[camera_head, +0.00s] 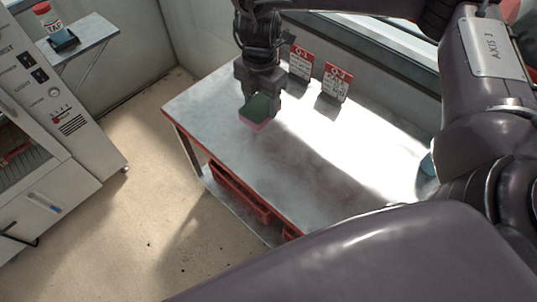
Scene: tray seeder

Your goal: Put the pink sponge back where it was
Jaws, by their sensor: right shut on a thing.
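The sponge (257,112) has a green top and a pink lower edge. It is over the back left part of the metal table (215,135). My right gripper (260,98) comes down from the top of the view and is shut on the sponge. The gripper's fingers hide part of it. I cannot tell whether the sponge touches the table top or hangs just above it. My left gripper is not in view.
Two red-and-white sign cards (301,64) (336,83) stand at the table's back edge. A bluish object (428,163) is at the right, partly behind my arm. A red crate (238,190) sits below the table top. The table's middle is clear. A white machine (60,115) stands left.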

